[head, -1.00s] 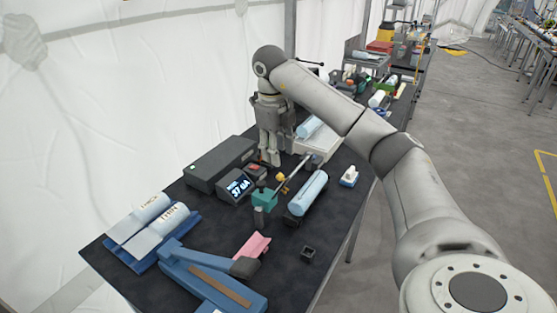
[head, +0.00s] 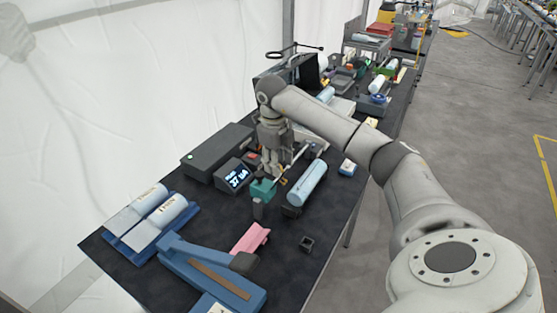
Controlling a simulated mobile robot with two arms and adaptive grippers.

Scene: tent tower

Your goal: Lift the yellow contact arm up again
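A slim light rod (head: 296,161) runs from a teal block (head: 263,189) up and to the right, beside a pale blue cylinder (head: 308,182) lying in a dark cradle. A small yellow piece (head: 284,181) shows close to the rod; I cannot tell clearly whether it belongs to the contact arm. My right gripper (head: 277,175) points down just behind the rod and the teal block. Its fingertips are small and partly hidden, so I cannot tell whether they are open or touching the rod. My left gripper is not in view.
A dark box with a lit display (head: 234,177) and a long dark case (head: 217,149) stand left of my gripper. A blue tray (head: 129,246) with white rolls, a blue lever device (head: 245,298) and a pink piece (head: 250,239) lie in front. A small black square (head: 307,243) sits near the right edge.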

